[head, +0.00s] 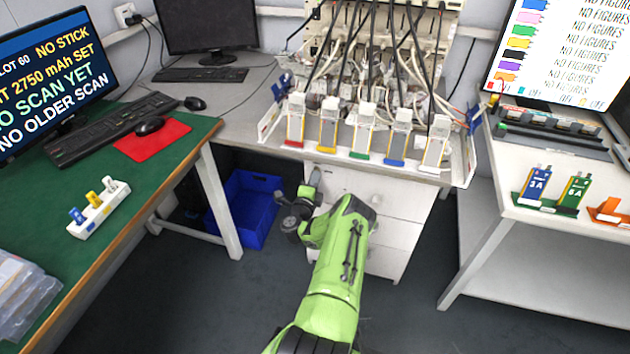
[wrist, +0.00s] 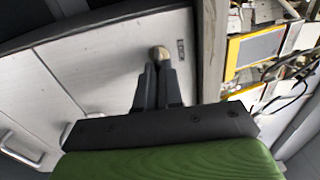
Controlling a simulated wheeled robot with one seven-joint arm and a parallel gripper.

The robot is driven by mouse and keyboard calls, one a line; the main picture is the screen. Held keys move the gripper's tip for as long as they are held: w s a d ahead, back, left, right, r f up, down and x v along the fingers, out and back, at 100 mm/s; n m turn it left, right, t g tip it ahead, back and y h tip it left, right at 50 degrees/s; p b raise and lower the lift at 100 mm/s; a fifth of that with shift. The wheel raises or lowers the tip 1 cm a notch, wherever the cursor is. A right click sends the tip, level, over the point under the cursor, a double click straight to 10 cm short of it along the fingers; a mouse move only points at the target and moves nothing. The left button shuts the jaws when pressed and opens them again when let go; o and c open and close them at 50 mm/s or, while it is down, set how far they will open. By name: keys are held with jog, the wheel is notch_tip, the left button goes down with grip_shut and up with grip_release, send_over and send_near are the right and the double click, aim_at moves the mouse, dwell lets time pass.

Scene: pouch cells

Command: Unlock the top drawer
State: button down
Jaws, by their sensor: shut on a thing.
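The white drawer unit (head: 398,205) stands under the middle bench, partly hidden behind my arm. In the wrist view its top drawer front (wrist: 115,60) fills much of the left, turned on its side. A small round brass-coloured piece (wrist: 160,53), seemingly the key in the lock, shows at the drawer front. My gripper (wrist: 157,72) is shut on it, with the fingertips close to the front. In the head view my gripper (head: 313,180) is at the unit's upper left; the key cannot be made out there. How far the key is turned cannot be told.
A small dark label (wrist: 181,50) is beside the key. Metal handles (wrist: 20,150) show on the drawers. A blue crate (head: 245,207) stands on the floor left of the unit. The bench above carries several coloured cell holders (head: 328,130). Floor to the right is clear.

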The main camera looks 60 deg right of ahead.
jog(key=c, duration=1.3)
grip_release()
jog(key=shift+a, duration=0.1)
jog(key=a+p, duration=0.3)
jog(key=a, duration=0.2)
jog(key=s+a+p, duration=0.1)
jog(key=a+p, duration=0.3)
jog(key=a, duration=0.1)
jog(key=s+a+p, duration=0.1)
jog(key=a+p, duration=0.3)
jog(key=a, duration=0.1)
jog(key=shift+s+a, duration=0.2)
